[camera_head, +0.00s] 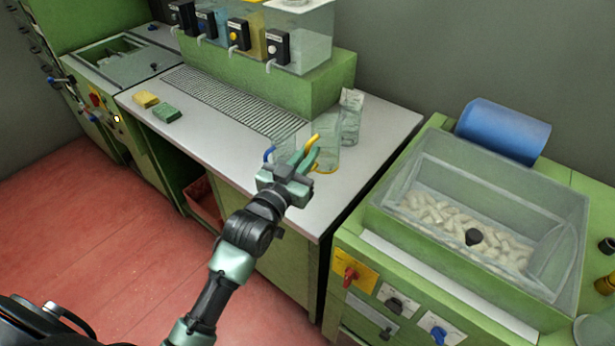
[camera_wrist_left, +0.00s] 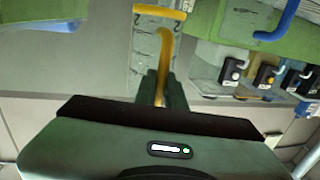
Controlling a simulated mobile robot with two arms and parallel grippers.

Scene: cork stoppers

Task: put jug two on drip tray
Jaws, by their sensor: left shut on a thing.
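Jug two (camera_head: 328,156) is a clear jug with a yellow handle and a yellow rim at its base, at the right part of the grey counter. My left gripper (camera_head: 305,160) is shut on its yellow handle. In the left wrist view the yellow handle (camera_wrist_left: 163,50) runs between the fingers (camera_wrist_left: 160,88), beside a marked strip with a 2. I cannot tell whether the jug touches the counter. The drip tray (camera_head: 232,101) is the slatted grille in front of the dispensers, left of the jug. My right gripper is not in view.
A clear jug with a blue handle (camera_head: 268,153) stands close to the left of my gripper. Another clear jug (camera_head: 350,124) stands behind. Yellow (camera_head: 146,99) and green (camera_head: 167,113) sponges lie at the counter's left. A cork bin (camera_head: 410,190) is at right. The grille looks mostly clear.

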